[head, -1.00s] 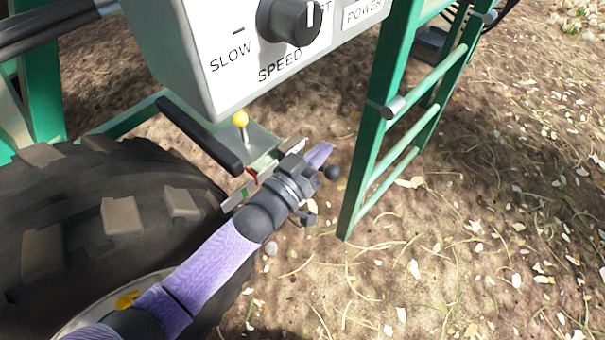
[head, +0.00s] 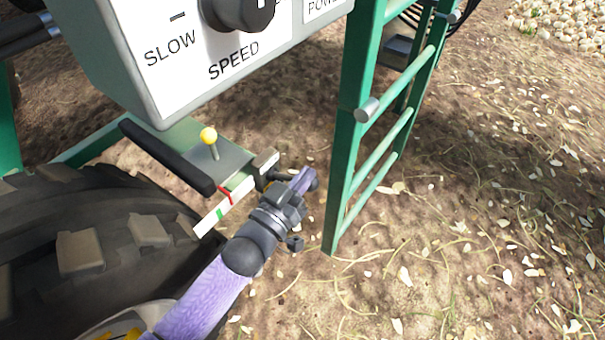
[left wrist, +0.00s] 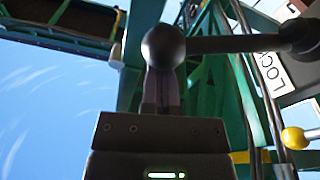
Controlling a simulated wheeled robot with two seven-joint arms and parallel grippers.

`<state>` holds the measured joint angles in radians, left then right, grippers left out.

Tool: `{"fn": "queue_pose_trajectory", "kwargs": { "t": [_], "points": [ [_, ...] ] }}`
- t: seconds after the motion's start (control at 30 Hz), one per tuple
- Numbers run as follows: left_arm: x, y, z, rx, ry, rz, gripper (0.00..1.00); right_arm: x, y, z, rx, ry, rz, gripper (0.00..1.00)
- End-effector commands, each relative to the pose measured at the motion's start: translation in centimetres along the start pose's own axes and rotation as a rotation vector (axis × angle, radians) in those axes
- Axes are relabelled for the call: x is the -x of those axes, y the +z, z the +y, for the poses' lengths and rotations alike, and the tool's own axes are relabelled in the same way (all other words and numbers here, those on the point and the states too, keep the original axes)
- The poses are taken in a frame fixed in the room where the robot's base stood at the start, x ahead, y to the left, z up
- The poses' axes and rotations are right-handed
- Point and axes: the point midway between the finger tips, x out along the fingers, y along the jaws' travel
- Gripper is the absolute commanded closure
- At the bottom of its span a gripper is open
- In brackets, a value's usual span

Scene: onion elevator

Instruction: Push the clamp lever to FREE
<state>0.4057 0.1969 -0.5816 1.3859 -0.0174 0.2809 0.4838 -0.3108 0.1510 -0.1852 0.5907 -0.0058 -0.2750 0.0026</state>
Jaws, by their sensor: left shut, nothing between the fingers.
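The clamp lever is a dark rod (head: 279,176) with a dark ball end, at the right end of the white strip with green and red marks. Its ball (head: 314,185) is partly hidden by my left gripper. In the left wrist view the ball (left wrist: 163,47) overlaps the tips of my fingers, with the rod (left wrist: 235,44) running right. My left gripper (head: 304,178), with purple fingers, is shut and empty, right at the ball; I cannot tell whether they touch. A label starting "LOCK" (left wrist: 272,72) shows; no FREE mark is readable. My right gripper is not in view.
A yellow-knobbed lever (head: 209,137) and a black bar handle (head: 165,157) stand left of the clamp. A speed control box (head: 185,60) hangs above. A big tyre (head: 110,250) is at lower left, and a green ladder-like frame (head: 347,150) stands close on the right.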

Motion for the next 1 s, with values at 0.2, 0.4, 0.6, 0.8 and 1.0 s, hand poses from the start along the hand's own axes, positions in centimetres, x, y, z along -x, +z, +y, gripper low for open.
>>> {"fn": "queue_pose_trajectory", "kwargs": {
  "t": [0.2,0.4,0.6,0.8,1.0],
  "points": [
    [0.1,0.4,0.2,-0.033,0.005,0.0,1.0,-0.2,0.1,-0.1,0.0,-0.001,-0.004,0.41],
    [0.2,1.2,0.4,-0.089,0.013,-0.001,1.0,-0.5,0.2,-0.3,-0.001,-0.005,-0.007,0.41],
    [0.4,2.8,0.8,-0.213,0.031,-0.002,1.0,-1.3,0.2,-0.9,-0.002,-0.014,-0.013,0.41],
    [0.7,5.1,1.0,-0.396,0.057,-0.004,1.0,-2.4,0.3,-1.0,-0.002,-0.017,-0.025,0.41],
    [1.0,7.1,0.9,-0.567,0.082,-0.003,1.0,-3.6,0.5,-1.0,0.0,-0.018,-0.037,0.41]
  ]
}}
